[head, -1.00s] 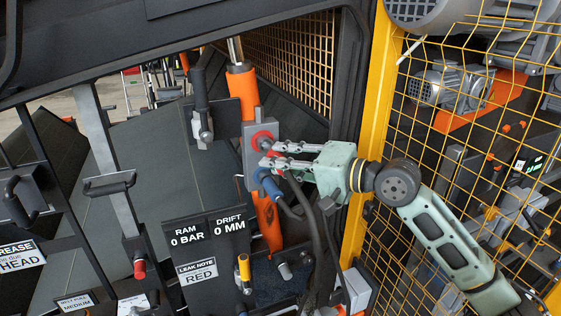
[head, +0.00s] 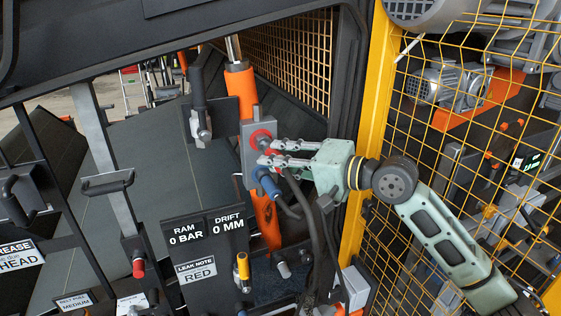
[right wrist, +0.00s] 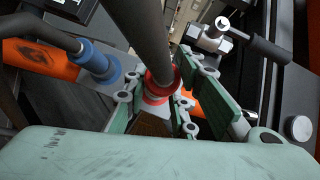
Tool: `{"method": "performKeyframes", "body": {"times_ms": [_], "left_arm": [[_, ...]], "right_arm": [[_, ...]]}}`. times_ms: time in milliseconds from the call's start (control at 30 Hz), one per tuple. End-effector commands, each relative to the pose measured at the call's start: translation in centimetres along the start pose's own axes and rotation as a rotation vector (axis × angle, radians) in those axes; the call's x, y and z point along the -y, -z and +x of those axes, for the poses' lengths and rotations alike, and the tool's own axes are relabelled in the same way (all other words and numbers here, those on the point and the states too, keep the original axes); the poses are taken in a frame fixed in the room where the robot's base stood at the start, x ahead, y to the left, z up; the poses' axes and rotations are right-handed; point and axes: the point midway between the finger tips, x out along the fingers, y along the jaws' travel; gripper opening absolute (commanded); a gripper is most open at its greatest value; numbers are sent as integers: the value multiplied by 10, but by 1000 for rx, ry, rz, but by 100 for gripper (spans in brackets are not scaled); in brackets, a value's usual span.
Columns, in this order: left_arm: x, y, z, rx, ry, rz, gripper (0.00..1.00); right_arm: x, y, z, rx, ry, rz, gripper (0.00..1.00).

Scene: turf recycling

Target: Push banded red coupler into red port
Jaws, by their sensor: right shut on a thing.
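The red port (head: 261,138) is a red ring on a grey port block (head: 248,156) fixed to the orange ram. My right gripper (head: 270,153) is right in front of the block, its fingers pointing left. In the right wrist view it is shut on the red coupler (right wrist: 163,80), which has a dark hose running up from it. A second red ring (right wrist: 154,99) shows just beyond the coupler. The fingers partly hide the joint, so I cannot tell how far the coupler is seated. My left gripper is not in view.
A blue coupler (head: 266,183) with its own hose sits at the block just below my right gripper. A black lever (head: 199,95) stands to the upper left. A yellow post (head: 372,130) and mesh guard are close on the right. A sign panel reads "LEAK NOTE RED" (head: 198,270).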

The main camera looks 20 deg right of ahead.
Motion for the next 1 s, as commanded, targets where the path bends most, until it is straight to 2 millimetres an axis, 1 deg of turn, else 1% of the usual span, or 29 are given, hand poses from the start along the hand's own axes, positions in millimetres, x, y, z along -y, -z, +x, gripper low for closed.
{"method": "performKeyframes", "body": {"times_ms": [1000], "left_arm": [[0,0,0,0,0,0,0]], "right_arm": [[1,16,21,-1,3,0,0]]}}
